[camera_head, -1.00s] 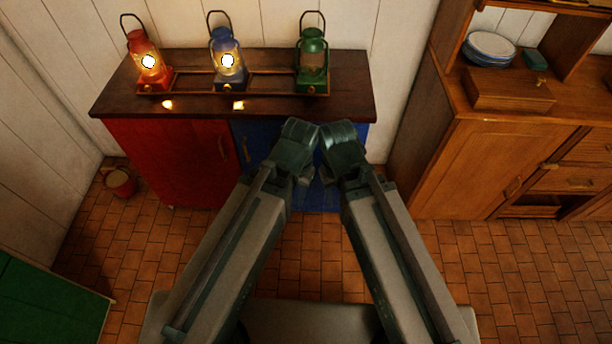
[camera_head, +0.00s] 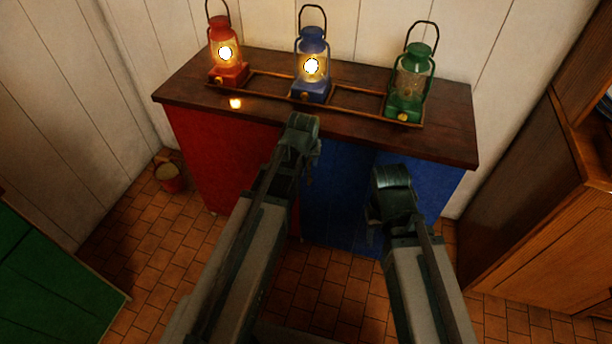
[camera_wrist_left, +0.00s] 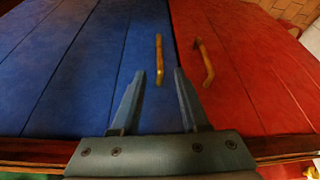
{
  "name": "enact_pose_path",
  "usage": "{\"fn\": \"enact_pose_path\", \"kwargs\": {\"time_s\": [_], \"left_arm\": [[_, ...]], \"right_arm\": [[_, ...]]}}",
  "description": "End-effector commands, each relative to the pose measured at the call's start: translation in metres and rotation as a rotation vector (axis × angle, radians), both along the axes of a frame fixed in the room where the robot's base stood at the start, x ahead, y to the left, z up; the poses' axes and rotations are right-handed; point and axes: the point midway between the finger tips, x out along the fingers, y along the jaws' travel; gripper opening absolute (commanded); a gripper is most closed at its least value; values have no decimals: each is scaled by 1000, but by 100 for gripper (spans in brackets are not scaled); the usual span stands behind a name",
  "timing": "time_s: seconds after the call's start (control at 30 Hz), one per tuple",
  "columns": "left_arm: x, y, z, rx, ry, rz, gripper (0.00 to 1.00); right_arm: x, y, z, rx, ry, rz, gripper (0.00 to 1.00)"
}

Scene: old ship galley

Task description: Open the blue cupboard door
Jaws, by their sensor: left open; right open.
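The blue cupboard door (camera_head: 340,205) is on the right half of the low cabinet in the head view and looks shut. In the left wrist view the blue door (camera_wrist_left: 85,60) fills the left side, with its upright brass handle (camera_wrist_left: 159,50) near the seam with the red door. My left gripper (camera_wrist_left: 158,73) is open, and the handle shows between its fingertips; I cannot tell how deep it sits. In the head view my left gripper (camera_head: 306,172) is in front of the seam, its fingers mostly hidden. My right gripper (camera_head: 374,212) is open before the blue front.
The red door (camera_head: 215,155) with its brass handle (camera_wrist_left: 204,64) is beside the blue one. Red (camera_head: 227,65), blue (camera_head: 311,75) and green (camera_head: 409,85) lanterns stand on the cabinet top. A wooden cupboard (camera_head: 540,220) is at right; a bucket (camera_head: 168,178) stands at left.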

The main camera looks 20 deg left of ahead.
Motion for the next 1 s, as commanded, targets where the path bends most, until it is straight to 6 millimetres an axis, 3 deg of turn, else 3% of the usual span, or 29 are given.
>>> {"fn": "enact_pose_path", "kwargs": {"time_s": [0.37, 1.0], "left_arm": [[6, 0, -17, 0, 2, -1, 45], [41, 6, -105, 0, 2, -2, 45]], "right_arm": [[0, 0, -17, 0, 0, 0, 50], [0, 0, -105, 0, 0, 0, 50]]}}
